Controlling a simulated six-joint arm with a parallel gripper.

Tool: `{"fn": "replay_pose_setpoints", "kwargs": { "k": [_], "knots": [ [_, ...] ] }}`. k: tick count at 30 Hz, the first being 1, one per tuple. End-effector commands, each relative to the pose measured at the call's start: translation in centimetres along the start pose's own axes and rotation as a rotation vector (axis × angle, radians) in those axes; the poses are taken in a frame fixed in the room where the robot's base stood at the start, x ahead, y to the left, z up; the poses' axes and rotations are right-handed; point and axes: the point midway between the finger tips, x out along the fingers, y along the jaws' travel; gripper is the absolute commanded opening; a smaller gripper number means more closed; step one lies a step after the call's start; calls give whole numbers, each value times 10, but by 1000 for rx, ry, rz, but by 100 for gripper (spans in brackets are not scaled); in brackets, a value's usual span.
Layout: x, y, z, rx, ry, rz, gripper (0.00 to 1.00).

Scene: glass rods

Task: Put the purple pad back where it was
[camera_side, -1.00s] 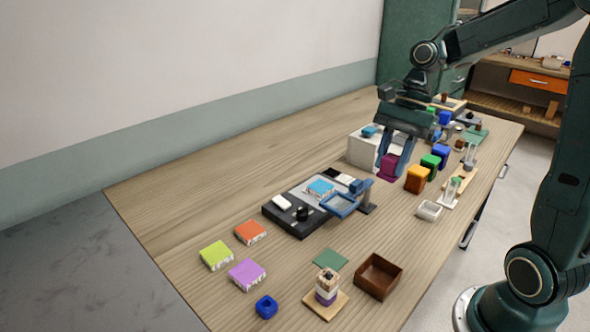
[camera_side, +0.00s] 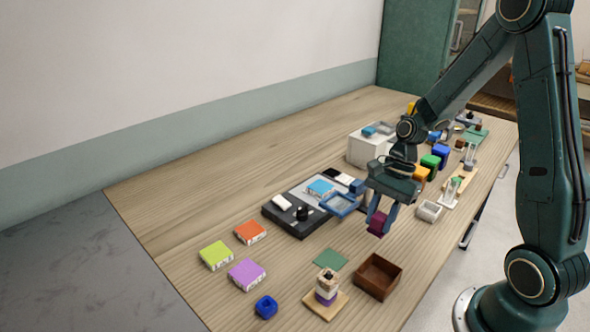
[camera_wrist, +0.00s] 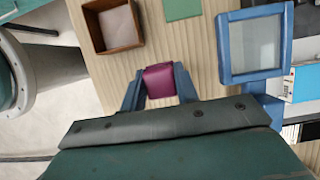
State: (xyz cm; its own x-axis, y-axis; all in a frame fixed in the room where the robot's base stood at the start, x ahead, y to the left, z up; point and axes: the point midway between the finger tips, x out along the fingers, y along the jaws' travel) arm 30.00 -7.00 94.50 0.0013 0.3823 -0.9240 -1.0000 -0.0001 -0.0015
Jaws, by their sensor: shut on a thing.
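My gripper (camera_side: 379,218) is shut on a dark magenta-purple block (camera_side: 376,226), held between its two blue fingers above the middle of the table. In the wrist view the block (camera_wrist: 160,80) sits between the fingertips (camera_wrist: 159,90), and its gap to the table is hard to judge. A flat light purple pad (camera_side: 246,274) with a whitish printed edge lies on the table at the front left, apart from my gripper. An orange pad (camera_side: 250,232) and a lime pad (camera_side: 216,255) lie near it.
A brown open box (camera_side: 397,271) stands in front of my gripper, with a green square (camera_side: 330,259) to its left. A white tray (camera_side: 429,211) is at the right. The back-left table is clear.

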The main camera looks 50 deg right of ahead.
Motion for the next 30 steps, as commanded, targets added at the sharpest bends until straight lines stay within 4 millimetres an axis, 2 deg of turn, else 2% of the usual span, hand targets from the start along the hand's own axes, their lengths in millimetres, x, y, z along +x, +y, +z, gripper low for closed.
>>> {"fn": "replay_pose_setpoints", "kwargs": {
  "k": [3,13,24,30],
  "knots": [
    [7,0,-3,1,-1,1,9],
    [13,0,-5,0,-1,1,9],
    [42,0,-17,0,-1,2,9],
    [43,0,-18,0,0,-1,9]
  ]
}}
